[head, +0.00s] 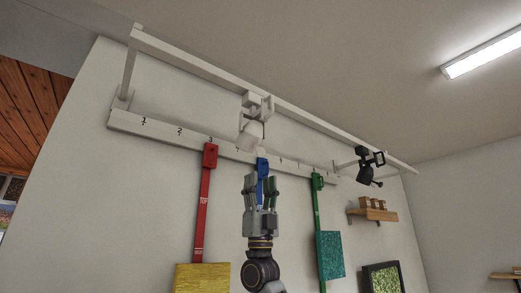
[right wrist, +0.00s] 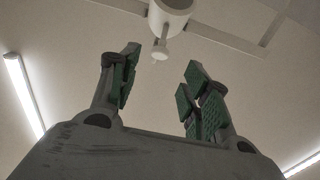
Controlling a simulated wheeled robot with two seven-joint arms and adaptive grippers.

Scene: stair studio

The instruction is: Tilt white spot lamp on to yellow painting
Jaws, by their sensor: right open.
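The white spot lamp (head: 251,134) hangs from the white rail near the middle of the head view. It also shows at the top of the right wrist view (right wrist: 170,12), with a small knob-ended stem hanging below it. My right gripper (head: 262,180) is raised under the lamp, pointing up, open and empty. In the right wrist view its green-padded fingers (right wrist: 158,85) stand apart, with the lamp beyond them and not touching. The yellow painting (head: 202,278) is at the bottom of the head view, below a red strap. My left gripper is not in view.
A black spot lamp (head: 370,167) hangs farther right on the rail (head: 200,68). Red (head: 203,205), blue (head: 262,168) and green (head: 317,215) straps hang from a numbered wall bar (head: 160,129). A teal painting (head: 329,255) and a small shelf (head: 372,215) are at right.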

